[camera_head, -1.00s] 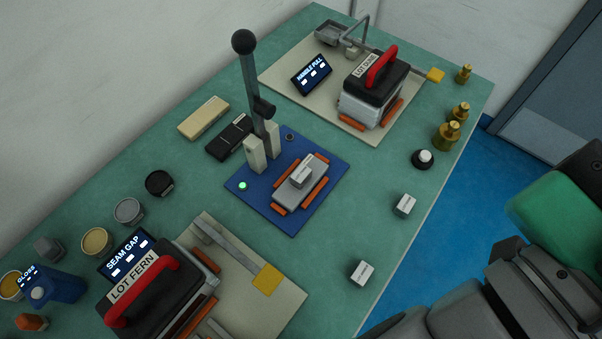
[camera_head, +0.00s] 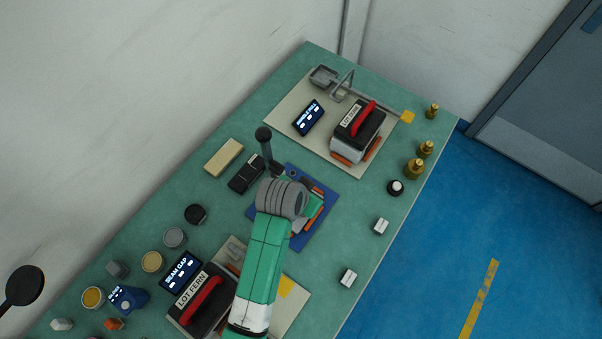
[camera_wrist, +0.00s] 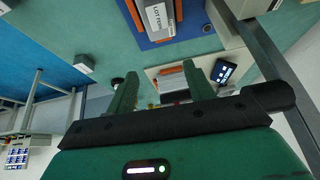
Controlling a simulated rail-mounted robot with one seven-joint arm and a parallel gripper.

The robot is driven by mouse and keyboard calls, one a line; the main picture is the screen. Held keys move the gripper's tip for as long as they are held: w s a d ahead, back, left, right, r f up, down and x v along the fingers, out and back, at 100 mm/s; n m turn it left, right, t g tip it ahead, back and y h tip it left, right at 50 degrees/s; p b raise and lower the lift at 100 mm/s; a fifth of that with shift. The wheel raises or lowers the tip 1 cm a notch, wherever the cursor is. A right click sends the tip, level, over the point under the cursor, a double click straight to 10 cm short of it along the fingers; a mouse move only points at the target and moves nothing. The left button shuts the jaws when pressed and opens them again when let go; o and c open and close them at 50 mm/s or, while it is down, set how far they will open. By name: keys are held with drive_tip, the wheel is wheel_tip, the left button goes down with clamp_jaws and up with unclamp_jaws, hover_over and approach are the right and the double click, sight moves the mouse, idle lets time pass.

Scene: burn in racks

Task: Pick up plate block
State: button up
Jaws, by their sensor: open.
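A grey block with a white label reading "LOT FERN" (camera_wrist: 158,18) sits on the blue fixture plate between orange strips, at the top of the wrist view. I cannot tell which block is the plate block. My gripper (camera_wrist: 158,78) is open and empty, its fingers apart and clear of the labelled block. In the head view my arm hides the fingertips.
An upright lever with a black ball (camera_head: 264,135) stands at the blue plate's far left. Red-handled black boxes stand at the back (camera_head: 358,130) and front (camera_head: 203,300) on beige plates.

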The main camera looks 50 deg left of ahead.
drive_tip(key=shift+g+h, duration=0.3)
drive_tip(key=shift+g, duration=0.3)
drive_tip(key=shift+s+a+f+b, duration=0.1)
drive_tip(key=shift+s+f, duration=0.25)
drive_tip(key=shift+f, duration=0.5)
drive_tip(key=shift+s+a+f+b, duration=0.15)
drive_tip(key=shift+s+f, duration=0.15)
drive_tip(key=shift+f, duration=0.5)
drive_tip(key=shift+s+f+b, duration=0.1)
drive_tip(key=shift+s+f, duration=0.25)
drive_tip(key=shift+f, duration=0.5)
drive_tip(key=x, duration=0.2)
drive_tip(key=b+x, duration=0.1)
drive_tip(key=x, duration=0.2)
drive_tip(key=shift+s+a+f, duration=0.1)
drive_tip(key=shift+s+f, duration=0.1)
clamp_jaws()
wheel_tip(320, 180, up, 18)
drive_tip(key=p, duration=0.2)
drive_tip(key=shift+p, duration=0.4)
